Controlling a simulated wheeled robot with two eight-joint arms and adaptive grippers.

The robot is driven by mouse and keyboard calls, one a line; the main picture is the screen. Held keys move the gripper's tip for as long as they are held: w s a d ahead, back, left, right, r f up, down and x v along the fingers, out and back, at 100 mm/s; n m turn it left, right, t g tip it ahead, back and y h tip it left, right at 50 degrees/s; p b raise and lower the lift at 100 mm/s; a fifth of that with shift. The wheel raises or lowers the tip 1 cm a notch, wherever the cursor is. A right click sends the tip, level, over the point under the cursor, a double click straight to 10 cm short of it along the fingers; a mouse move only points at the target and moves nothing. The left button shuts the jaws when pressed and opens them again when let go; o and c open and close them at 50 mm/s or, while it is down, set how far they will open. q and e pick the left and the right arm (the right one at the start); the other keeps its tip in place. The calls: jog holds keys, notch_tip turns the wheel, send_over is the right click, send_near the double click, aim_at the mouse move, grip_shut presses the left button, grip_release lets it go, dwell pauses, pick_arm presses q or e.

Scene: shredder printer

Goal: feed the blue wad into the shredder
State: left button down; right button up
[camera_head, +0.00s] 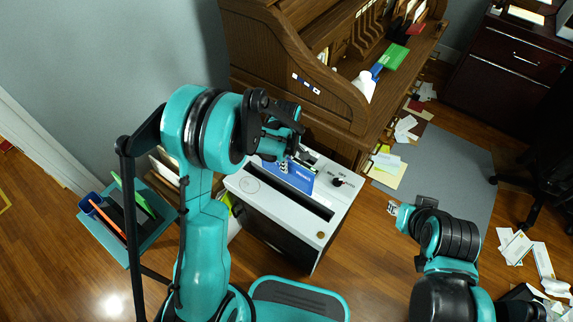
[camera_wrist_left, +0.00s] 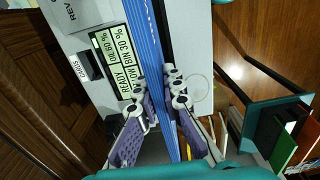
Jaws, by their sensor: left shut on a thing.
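The blue wad (camera_head: 298,180) is a flat, thin blue piece with white print, standing on edge above the white top of the shredder (camera_head: 318,229). My left gripper (camera_head: 285,166) is shut on it from behind. In the left wrist view the wad (camera_wrist_left: 148,45) runs as a layered blue strip between the finger pads of the left gripper (camera_wrist_left: 174,104). The dark slot (camera_head: 304,203) shows beside the wad; whether the lower edge touches it is hidden. My right gripper (camera_head: 393,209) is low at the right, apart from the shredder, its jaws too small to read.
A wooden roll-top desk (camera_head: 283,65) stands right behind the shredder. A teal bin (camera_head: 108,229) with folders is at the left. Loose papers (camera_head: 389,162) lie on the floor and grey mat (camera_head: 440,165). The shredder's display (camera_wrist_left: 119,66) reads READY.

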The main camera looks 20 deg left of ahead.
pick_arm(q)
notch_tip(320, 180, down, 9)
jog(key=b, duration=0.7)
jog(key=shift+b, duration=0.35)
jog(key=c, duration=1.6)
grip_release()
notch_tip(320, 180, up, 12)
